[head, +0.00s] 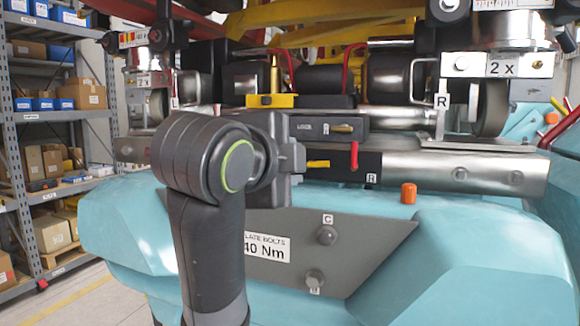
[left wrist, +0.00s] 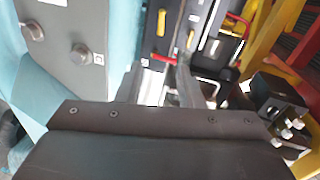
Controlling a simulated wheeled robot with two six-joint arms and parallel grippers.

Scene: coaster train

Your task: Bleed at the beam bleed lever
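I cannot tell from labels which handle is the beam bleed lever. A red lever (head: 354,155) hangs down in front of the dark beam panel, and a yellow lever (head: 318,164) lies level to its left. In the left wrist view the red lever (left wrist: 163,58) lies just beyond the fingers, with a yellow lever (left wrist: 161,22) farther off. My left gripper (left wrist: 157,82) has its two dark fingers apart, with bare metal showing between them and no lever held. In the head view its fingers are largely hidden behind my wrist. My right gripper is not in view.
A turquoise body with a grey bolt plate (head: 370,235) lies below the beam. An orange cap (head: 408,193) stands on it. A yellow block (head: 270,101) sits above the levers. A metal beam (head: 485,172) extends right. Shelves (head: 50,120) stand at the left.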

